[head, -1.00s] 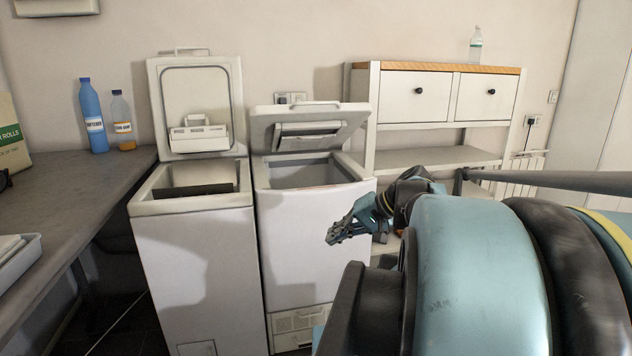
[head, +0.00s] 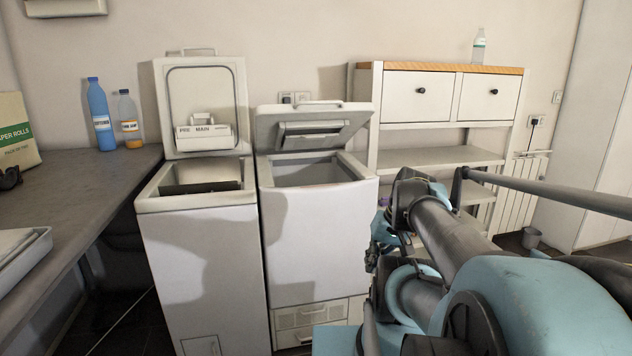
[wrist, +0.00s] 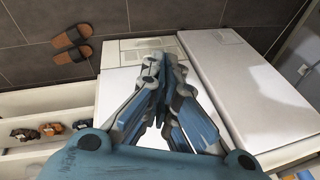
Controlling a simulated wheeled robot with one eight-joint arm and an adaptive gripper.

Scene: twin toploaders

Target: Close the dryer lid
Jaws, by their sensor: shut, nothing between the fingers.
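The dryer (head: 318,235) is the right-hand white toploader, with a vent panel low on its front. Its lid (head: 312,122) is hinged at the back and stands partly open, tilted up over the open top. In the wrist view the dryer's front (wrist: 118,92) shows behind my gripper, with the vent panel (wrist: 130,50) above. My gripper (wrist: 160,65) is shut and empty there. In the head view my gripper (head: 372,260) is beside the dryer's right front edge, below its top, partly hidden by my arm. I cannot tell whether it touches the dryer.
The washer (head: 200,265) stands just left of the dryer, its lid (head: 202,90) upright. A shelf unit (head: 440,157) is to the right. A grey counter (head: 75,190) with bottles is at the left. Slippers (wrist: 70,40) lie on the dark floor.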

